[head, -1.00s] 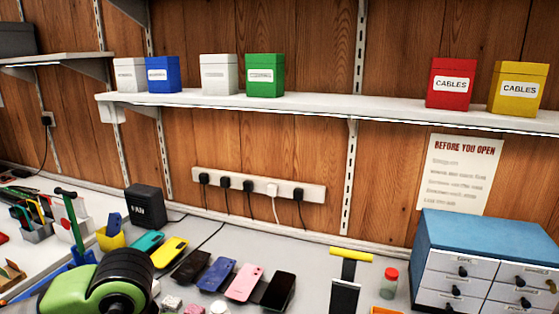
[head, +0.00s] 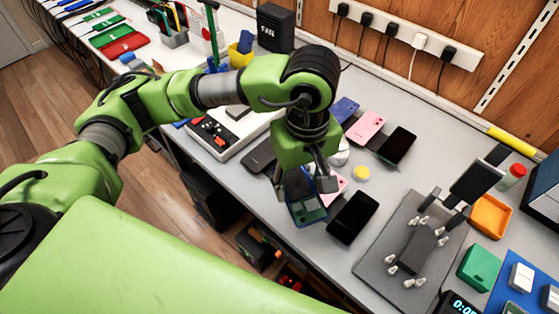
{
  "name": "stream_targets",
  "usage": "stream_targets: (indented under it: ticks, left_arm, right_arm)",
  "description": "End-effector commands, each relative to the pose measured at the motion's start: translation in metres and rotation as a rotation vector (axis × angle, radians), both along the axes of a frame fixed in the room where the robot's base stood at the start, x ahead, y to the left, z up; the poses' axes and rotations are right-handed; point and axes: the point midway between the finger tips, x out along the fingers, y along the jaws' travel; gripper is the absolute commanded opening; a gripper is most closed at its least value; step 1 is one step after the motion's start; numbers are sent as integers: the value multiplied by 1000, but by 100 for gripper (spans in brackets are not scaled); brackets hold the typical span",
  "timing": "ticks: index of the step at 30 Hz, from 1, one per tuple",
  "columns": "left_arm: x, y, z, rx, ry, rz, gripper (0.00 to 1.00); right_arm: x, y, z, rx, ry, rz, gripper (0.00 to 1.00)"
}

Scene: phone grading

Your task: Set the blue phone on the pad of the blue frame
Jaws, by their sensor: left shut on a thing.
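My left gripper (head: 303,186) is shut on a blue phone (head: 305,208), which has a green and grey area on its visible face. The fingers cover part of it, and I cannot tell whether it touches the bench. Another blue phone (head: 344,108) lies farther back, beside a pink phone (head: 366,127). At the far upper left is a row of coloured frames with cables: a red frame (head: 125,44), green ones, and a small blue one (head: 74,5) near the top edge. My right gripper is not in view.
Black phones lie right of the gripper (head: 354,217) and behind it (head: 398,146). A grey fixture plate (head: 375,262) with pegs stands at right, near an orange tray (head: 490,215). A white case (head: 222,137) and a black speaker (head: 276,28) lie beyond my left arm.

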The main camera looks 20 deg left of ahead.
Motion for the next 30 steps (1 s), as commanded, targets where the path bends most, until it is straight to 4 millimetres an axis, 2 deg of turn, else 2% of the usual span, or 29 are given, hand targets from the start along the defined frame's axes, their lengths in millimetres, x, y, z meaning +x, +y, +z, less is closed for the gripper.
stream_targets:
  ticks: [4, 8, 17, 18, 24, 30]
  left_arm:
    - [2, -8, 2, 0, -1, 67, 24]
    - [16, -2, -3, 1, 1, 89, 24]
    - [81, 30, -34, 4, 2, 87, 24]
    - [87, 33, -43, 2, 5, 86, 24]
    - [113, 44, -79, 2, 2, 82, 24]
    - [123, 48, -92, 1, -1, 79, 24]
  right_arm:
    - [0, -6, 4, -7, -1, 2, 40]
    - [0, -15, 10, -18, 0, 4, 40]
    - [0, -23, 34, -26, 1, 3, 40]
    - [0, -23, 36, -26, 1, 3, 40]
    - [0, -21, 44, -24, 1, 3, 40]
    - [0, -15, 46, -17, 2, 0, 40]
